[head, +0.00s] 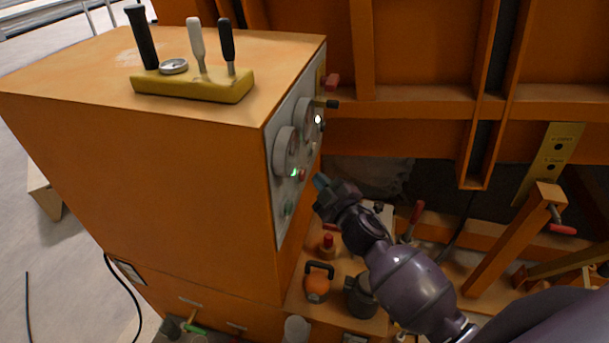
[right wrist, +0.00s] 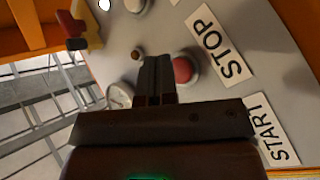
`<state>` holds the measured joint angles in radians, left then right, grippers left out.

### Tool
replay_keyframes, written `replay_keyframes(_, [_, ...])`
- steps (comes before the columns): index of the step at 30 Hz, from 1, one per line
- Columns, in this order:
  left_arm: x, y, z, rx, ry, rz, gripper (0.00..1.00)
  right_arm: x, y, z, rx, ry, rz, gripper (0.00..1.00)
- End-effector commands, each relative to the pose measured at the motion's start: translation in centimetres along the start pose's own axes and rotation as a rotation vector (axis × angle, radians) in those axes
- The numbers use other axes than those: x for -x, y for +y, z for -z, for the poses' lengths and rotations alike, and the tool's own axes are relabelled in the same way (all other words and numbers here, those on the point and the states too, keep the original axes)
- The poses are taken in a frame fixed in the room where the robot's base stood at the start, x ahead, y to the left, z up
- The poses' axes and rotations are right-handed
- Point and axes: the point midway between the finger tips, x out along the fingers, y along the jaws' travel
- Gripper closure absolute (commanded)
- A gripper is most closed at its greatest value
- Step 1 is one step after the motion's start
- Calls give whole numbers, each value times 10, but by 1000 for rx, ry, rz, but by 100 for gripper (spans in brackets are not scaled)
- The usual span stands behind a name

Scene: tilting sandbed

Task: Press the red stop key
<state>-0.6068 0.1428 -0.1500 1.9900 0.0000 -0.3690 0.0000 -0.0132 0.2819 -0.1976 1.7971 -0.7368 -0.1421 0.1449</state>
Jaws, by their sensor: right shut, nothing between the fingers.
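The red stop key (right wrist: 183,70) is a round red button in a pale ring on the grey panel, beside a white STOP label (right wrist: 215,45). It shows small and red in the head view (head: 302,174). My right gripper (head: 321,183) is in front of the panel's face, close to the key. In the right wrist view its shut, empty fingers (right wrist: 155,62) appear just left of the red key, partly overlapping its ring. I cannot tell whether they touch the panel. My left gripper is not in view.
A START label (right wrist: 270,130) sits near the STOP label, and a green key (head: 288,208) is lower on the panel. Round gauges (head: 286,150) are above. An orange kettlebell-like weight (head: 317,283) and other items stand on the ledge below. Levers (head: 198,45) top the orange cabinet.

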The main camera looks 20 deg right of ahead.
Motion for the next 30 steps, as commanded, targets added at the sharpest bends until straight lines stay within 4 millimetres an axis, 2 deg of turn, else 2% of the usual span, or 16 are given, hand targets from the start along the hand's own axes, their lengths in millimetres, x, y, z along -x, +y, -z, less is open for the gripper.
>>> replay_keyframes(30, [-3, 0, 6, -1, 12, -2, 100, 0, 0, 0, 0, 0, 0, 100])
